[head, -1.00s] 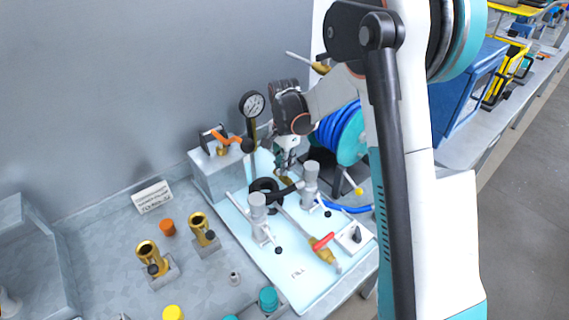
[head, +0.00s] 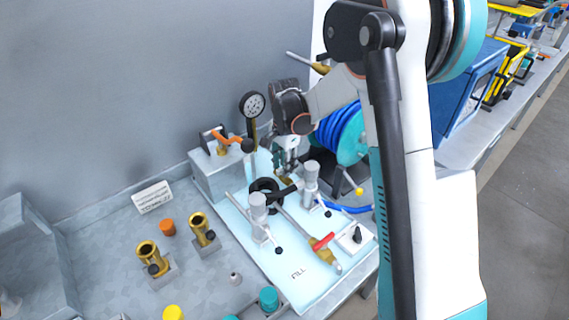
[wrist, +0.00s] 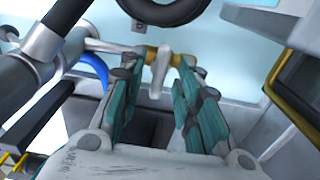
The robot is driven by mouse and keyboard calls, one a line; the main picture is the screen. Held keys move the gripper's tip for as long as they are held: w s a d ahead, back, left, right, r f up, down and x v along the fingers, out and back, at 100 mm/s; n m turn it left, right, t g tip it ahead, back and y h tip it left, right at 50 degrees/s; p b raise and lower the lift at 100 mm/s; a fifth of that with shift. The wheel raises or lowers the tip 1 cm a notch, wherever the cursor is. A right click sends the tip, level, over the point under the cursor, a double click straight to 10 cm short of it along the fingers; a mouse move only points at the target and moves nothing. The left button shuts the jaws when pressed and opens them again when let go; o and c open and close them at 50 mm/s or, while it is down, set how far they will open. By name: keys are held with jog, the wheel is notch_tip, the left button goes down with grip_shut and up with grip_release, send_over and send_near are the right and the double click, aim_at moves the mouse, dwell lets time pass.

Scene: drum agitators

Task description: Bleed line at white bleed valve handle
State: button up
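In the wrist view, the white bleed valve handle (wrist: 160,72) stands up from a small brass valve body (wrist: 152,53) on a thin pipe. My gripper (wrist: 157,80) has its teal fingers apart, one on each side of the handle. A gap shows at the left of the handle; the right finger is close to it, and I cannot tell whether they touch. In the head view, my gripper (head: 285,158) is low over the back of the pale blue board (head: 297,274), and the handle cannot be made out there.
A pressure gauge (head: 253,105) stands left of my gripper. Two grey cylinder-topped valves (head: 258,204), a black ring (head: 264,185) and a red-handled brass valve (head: 323,243) sit nearer. A blue hose reel (head: 345,135) stands right. The board's front left is clear.

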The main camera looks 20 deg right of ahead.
notch_tip(320, 180, up, 12)
dwell(0.6)
jog(key=s+r+n+t, duration=0.3)
jog(key=s+r+n, duration=0.45)
jog(key=s, duration=0.65)
jog(key=s+f+n+t, duration=0.1)
jog(key=s+n+t, duration=0.3)
jog(key=s, duration=1)
jog(key=shift+s+f+n, duration=0.25)
jog(key=shift+f+n, duration=0.05)
jog(key=shift+n, duration=0.75)
